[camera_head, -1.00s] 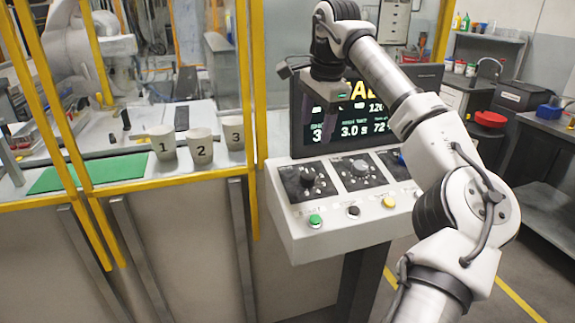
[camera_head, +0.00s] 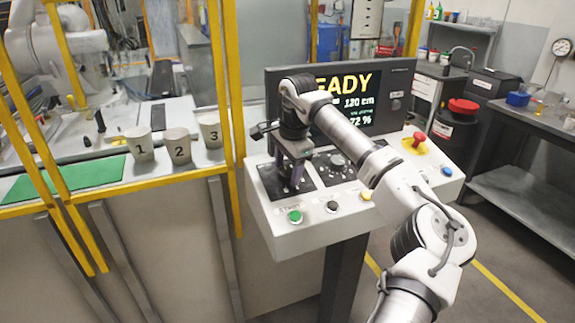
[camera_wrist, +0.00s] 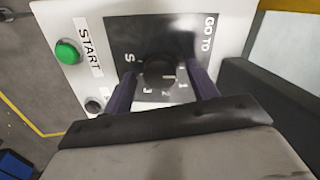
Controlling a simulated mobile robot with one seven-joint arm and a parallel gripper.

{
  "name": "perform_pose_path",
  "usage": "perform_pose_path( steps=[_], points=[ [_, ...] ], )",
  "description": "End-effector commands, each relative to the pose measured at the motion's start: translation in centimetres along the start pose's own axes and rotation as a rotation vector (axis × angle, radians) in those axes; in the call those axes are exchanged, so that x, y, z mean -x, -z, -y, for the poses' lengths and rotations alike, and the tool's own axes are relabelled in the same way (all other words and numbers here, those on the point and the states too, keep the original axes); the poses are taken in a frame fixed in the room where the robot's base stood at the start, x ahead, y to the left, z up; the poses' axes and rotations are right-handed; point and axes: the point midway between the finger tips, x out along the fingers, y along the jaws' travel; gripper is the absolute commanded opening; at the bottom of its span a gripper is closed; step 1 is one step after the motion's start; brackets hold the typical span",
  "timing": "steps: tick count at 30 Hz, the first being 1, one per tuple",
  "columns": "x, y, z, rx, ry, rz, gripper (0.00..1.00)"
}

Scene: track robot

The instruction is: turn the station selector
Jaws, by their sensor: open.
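The station selector is a black round knob (camera_wrist: 157,70) on a dark plate marked GO TO, with S, 1, 2 and 3 around it in the wrist view. A short white mark on the knob points roughly toward the 1. My gripper (camera_wrist: 163,88) is open, with one purple finger on each side of the knob; I cannot tell whether they touch it. In the head view my gripper (camera_head: 289,183) is down at the left plate of the sloped console (camera_head: 268,212) and hides the knob.
A green START button (camera_head: 295,216), a black button (camera_head: 332,207) and a yellow one (camera_head: 366,195) line the console front. A second dial (camera_head: 338,160) and a red emergency button (camera_head: 419,138) lie to the right. The screen (camera_head: 350,112) stands behind. A yellow-framed fence (camera_head: 233,80) is left.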

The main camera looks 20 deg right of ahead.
Motion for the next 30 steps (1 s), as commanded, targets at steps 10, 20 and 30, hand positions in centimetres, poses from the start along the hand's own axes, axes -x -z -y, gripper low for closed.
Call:
perform_pose_path(
  steps=[10, 20, 30],
  points=[
    [-0.04, 0.0, -0.01, 0.0, 0.0, 0.0, 0.43],
    [-0.03, 0.0, -0.02, -0.002, -0.001, 0.0, 0.14],
    [-0.1, 0.09, -0.05, -0.106, 0.005, 0.003, 0.14]
  ],
)
